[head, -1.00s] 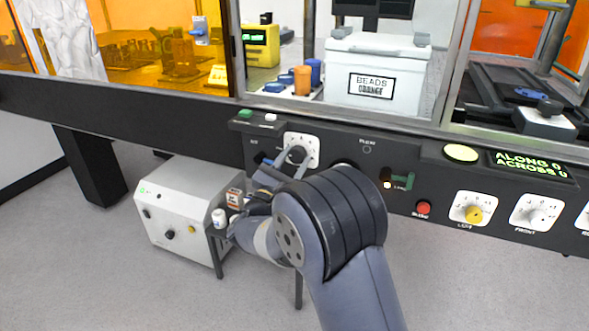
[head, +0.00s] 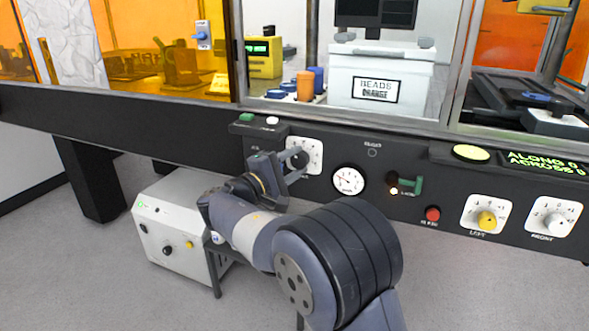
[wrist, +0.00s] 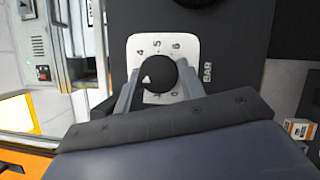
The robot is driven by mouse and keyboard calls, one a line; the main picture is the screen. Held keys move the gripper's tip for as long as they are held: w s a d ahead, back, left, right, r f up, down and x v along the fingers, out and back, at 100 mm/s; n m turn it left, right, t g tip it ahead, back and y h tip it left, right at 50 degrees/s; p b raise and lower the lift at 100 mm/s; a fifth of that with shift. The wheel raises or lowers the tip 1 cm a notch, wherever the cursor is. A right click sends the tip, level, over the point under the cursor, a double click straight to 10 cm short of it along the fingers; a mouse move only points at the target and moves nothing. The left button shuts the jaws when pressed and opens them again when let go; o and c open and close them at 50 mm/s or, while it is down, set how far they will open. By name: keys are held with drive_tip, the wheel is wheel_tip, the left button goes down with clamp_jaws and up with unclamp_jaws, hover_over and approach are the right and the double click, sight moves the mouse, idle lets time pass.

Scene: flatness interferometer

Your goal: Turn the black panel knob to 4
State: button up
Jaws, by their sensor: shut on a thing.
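The black panel knob (wrist: 160,75) sits on a white plate (wrist: 138,45) with figures round it; 4, 5 and 6 read along the upper edge, with BAR printed beside the plate. A small white mark on the knob lies on its left side, below the 4; the exact value is unclear. My gripper (wrist: 158,86) has one finger on each side of the knob and is shut on it. In the head view, my gripper (head: 295,165) reaches the plate (head: 316,150) from the lower left and partly hides the knob.
A round gauge (head: 348,181) is right of the plate, then a green lever (head: 411,187), a red button (head: 432,213) and a yellow knob (head: 487,220). Green and white buttons (head: 272,120) sit on the ledge above. A white cabinet (head: 175,235) stands below left.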

drive_tip(key=m+g+b, duration=0.1)
drive_tip(key=m, duration=0.2)
drive_tip(key=m+y+b, duration=0.1)
drive_tip(key=m, duration=0.2)
drive_tip(key=shift+r+g+y, duration=0.1)
drive_tip(key=shift+g+y, duration=0.2)
drive_tip(key=shift+g, duration=0.1)
drive_tip(key=m+y+b, duration=0.1)
drive_tip(key=m, duration=0.1)
drive_tip(key=m+y+b, duration=0.1)
drive_tip(key=m, duration=0.1)
drive_tip(key=shift+d+r+m+y+b, duration=0.1)
drive_tip(key=shift+r+m+y+b, duration=0.1)
drive_tip(key=shift+m+y+b, duration=0.1)
drive_tip(key=o, duration=1)
drive_tip(key=shift+r, duration=0.1)
drive_tip(key=p+v, duration=0.3)
drive_tip(key=v, duration=0.8)
drive_tip(key=shift+w+d, duration=0.1)
drive_tip(key=shift+w, duration=0.05)
